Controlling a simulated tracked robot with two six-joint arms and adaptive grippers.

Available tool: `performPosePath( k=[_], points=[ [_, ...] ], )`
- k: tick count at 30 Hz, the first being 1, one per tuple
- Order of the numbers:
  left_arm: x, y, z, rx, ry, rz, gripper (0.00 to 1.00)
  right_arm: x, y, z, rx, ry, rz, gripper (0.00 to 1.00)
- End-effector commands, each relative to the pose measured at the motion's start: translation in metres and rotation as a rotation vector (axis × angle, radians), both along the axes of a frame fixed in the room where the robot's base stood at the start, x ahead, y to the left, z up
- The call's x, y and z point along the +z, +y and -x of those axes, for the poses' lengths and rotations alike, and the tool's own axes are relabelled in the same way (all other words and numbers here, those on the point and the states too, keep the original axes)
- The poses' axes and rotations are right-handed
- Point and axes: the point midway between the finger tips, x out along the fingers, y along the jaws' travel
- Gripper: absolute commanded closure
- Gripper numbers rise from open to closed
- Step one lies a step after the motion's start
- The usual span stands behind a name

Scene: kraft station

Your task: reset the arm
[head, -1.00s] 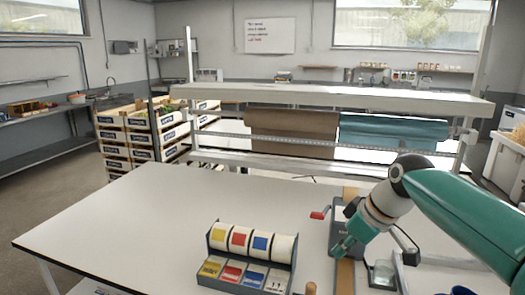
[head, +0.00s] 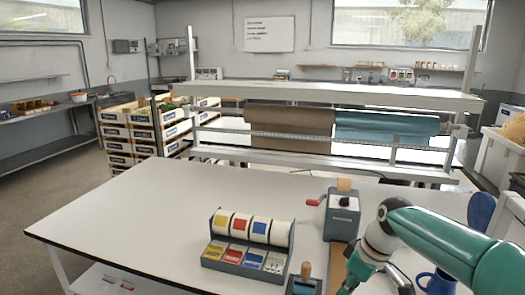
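My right arm comes in from the right, green with a grey wrist. My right gripper (head: 352,284) is teal and points down at the bottom edge of the head view, over the near side of the white table (head: 140,225). Its fingertips are small and partly cut off, so I cannot tell whether it is open or shut. I make out nothing held in it. My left arm and gripper are not in view.
A grey device with a red crank (head: 343,216) stands beyond the gripper. A label-roll dispenser (head: 248,243) and a wooden-handled stamp (head: 306,272) are to its left. A blue mug (head: 438,282) is to its right. The table's left side is clear.

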Motion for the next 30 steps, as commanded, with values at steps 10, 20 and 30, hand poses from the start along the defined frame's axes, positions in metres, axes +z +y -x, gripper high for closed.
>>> performPosePath(
  k=[10, 20, 30],
  points=[
    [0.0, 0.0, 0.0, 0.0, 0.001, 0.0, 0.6, -0.19, 0.015, 0.083, -0.079, 0.321, -0.022, 1.0],
    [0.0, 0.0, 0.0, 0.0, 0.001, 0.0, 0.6, -0.332, 0.06, 0.258, -0.436, 0.517, -0.056, 1.0],
    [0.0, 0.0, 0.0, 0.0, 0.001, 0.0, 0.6, -0.341, 0.065, 0.26, -0.787, 0.32, -0.109, 1.0]
  ],
)
